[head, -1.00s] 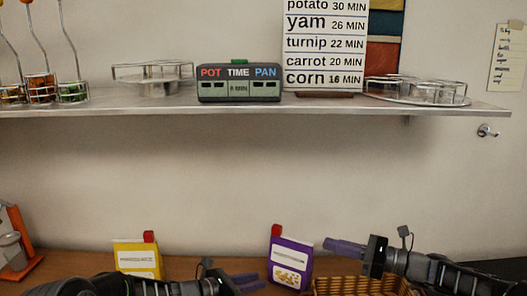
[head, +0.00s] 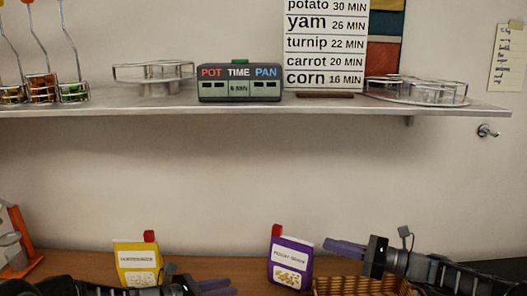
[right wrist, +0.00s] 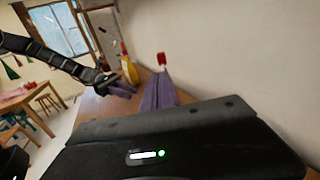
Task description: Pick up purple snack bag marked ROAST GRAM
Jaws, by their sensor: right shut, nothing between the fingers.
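The purple snack bag (head: 289,272) stands upright on the brown counter in the head view, with a white label and a red clip at its top left. The label print is too blurred to read surely. My right gripper (head: 326,243) is shut and empty, its purple fingers pointing left, just right of the bag's upper edge and apart from it in the picture. In the right wrist view my right fingers (right wrist: 158,82) lie together; the red clip (right wrist: 161,59) shows beyond them, and the bag is mostly hidden. My left gripper (head: 226,287) is low, left of the bag, partly cut off.
A yellow bag (head: 138,254) with a red clip stands left of the purple one. A wicker basket (head: 350,286) sits below my right gripper. An orange stand (head: 22,240) is at far left. A metal shelf (head: 240,104) runs above the counter.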

